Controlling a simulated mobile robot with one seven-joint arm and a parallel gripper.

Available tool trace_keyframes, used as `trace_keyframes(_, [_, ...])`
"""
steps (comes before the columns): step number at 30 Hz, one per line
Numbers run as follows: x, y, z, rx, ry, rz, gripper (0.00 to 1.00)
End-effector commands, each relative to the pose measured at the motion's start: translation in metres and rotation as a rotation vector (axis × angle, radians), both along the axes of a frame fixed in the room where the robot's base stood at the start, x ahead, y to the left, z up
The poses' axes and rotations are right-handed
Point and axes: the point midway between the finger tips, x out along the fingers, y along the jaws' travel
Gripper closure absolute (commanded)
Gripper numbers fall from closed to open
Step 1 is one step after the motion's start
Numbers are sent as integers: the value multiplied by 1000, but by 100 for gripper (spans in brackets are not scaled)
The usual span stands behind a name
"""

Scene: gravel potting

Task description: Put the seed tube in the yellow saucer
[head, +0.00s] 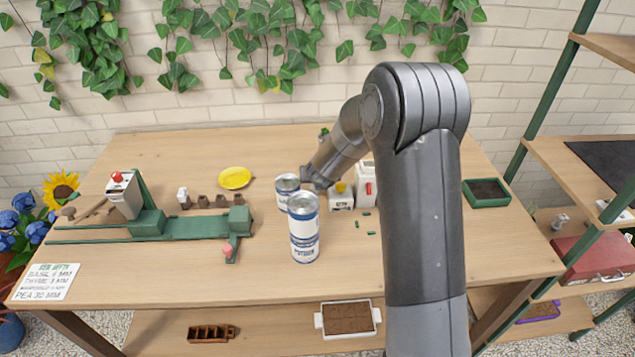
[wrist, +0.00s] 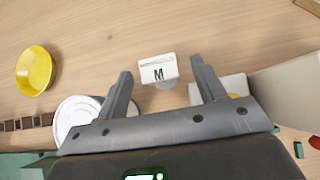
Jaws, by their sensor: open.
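The yellow saucer (head: 235,177) lies flat on the table, left of my gripper; it also shows at the left of the wrist view (wrist: 35,70) and looks empty. My gripper (head: 312,181) is low over the table behind the two cans. In the wrist view its fingers (wrist: 161,70) are apart with nothing clamped. Between and beyond the fingertips is a small white piece marked M (wrist: 157,70), with a greyish rounded part below it. I cannot tell whether this is the seed tube, and no other tube is clearly recognisable. My arm hides part of the table in the head view.
Two cans, a front one (head: 304,235) and a rear one (head: 283,190), stand close to my gripper. A small white box (head: 341,198) and a taller white device (head: 365,187) stand right of it. A green rail fixture (head: 190,227) lies left. Table behind the saucer is clear.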

Motion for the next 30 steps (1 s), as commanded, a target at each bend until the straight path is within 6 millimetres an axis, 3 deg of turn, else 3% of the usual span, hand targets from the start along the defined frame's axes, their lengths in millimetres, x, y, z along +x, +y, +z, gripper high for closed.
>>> trace_keyframes(11, [7,0,-6,-1,-1,1,36])
trace_keyframes(30, [7,0,-6,-1,-1,1,88])
